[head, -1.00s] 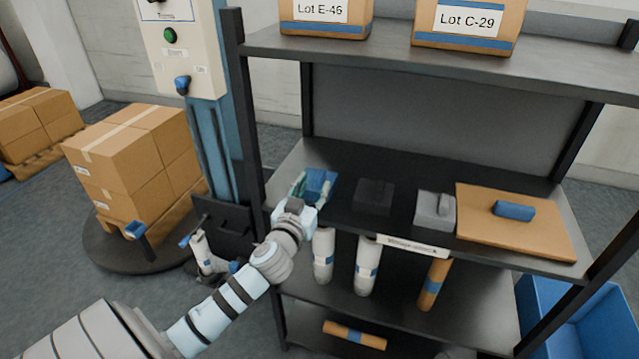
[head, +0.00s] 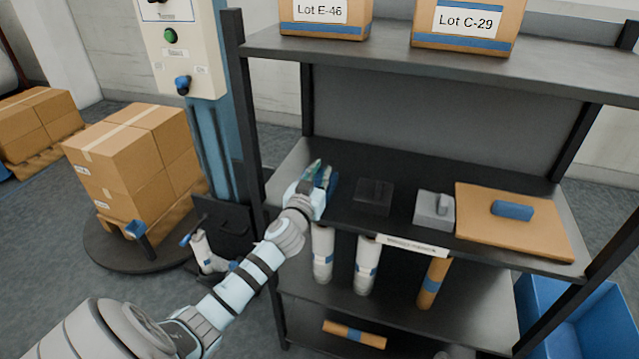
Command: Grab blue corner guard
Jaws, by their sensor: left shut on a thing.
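The blue corner guard (head: 332,187) is at the left end of the shelf's middle board, mostly hidden behind my left gripper. My left gripper (head: 319,174) reaches in over the board's left front edge. Its fingers are shut on the guard, with blue showing at their right side. Whether the guard still touches the board is hard to tell. Another small blue angled piece (head: 136,230) sits low at a corner of the carton stack's pallet. My right gripper is out of view.
On the middle board (head: 345,213) stand a black block (head: 374,196), a grey block (head: 433,209) and a brown panel (head: 475,228) with a blue piece (head: 512,210) on it. Rolls (head: 367,268) stand below. Shelf posts (head: 242,120) and the upper board limit room.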

